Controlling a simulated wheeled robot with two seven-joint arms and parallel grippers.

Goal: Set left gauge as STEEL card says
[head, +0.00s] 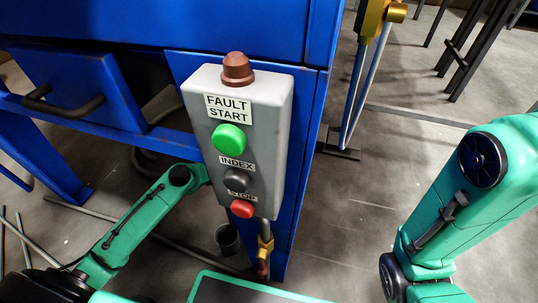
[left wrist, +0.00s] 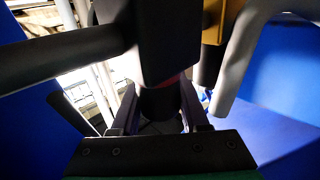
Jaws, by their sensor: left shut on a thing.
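No gauge face and no STEEL card can be made out in either view. In the left wrist view my left gripper (left wrist: 160,94) is shut, its two dark fingers on either side of a dark rounded part (left wrist: 160,104), which may be a knob or handle. A larger dark block (left wrist: 167,40) above it covers part of it, and a thin reddish edge shows between them. In the head view my left arm reaches in from the lower left and its end goes behind the grey control box. My right gripper is out of view; only my right arm shows at the right.
The grey control box (head: 268,120), with green, dark and red buttons and a brown top knob (head: 237,69), stands before a blue machine frame (head: 310,100). An open blue drawer or door (head: 85,85) is at left. In the wrist view a grey pipe (left wrist: 236,65) passes close by.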

